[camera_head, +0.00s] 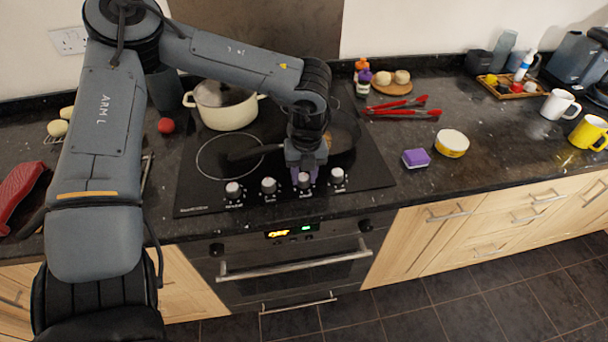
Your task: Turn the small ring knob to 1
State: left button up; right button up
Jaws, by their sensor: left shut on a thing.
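A row of several silver-topped hob knobs lies along the front edge of the black hob (200,200). My left gripper (304,178) points down at the third knob from the left (305,183) and is shut on it, its fingers at the knob's sides. The first knob (233,190), second knob (269,187) and rightmost knob (338,177) stand free. The markings around the knobs are too small to read, so I cannot tell which setting the held knob points to. My right gripper is not in view.
A cream pot (225,112) stands at the hob's back left. A dark pan (343,135) sits behind my left gripper, partly hidden. Right of the hob are red tongs (402,108), a purple sponge (416,158) and a yellow-and-white tub (452,143). The oven handle (295,264) is below.

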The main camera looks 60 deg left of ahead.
aim_at(306, 177)
pick_arm(q)
jog(key=shift+m, duration=0.4)
jog(key=o, duration=1)
jog(key=shift+o, duration=0.2)
jog(key=shift+r, duration=0.1)
notch_tip(306, 177, up, 11)
jog(key=shift+w, duration=0.25)
jog(key=shift+d, duration=0.1)
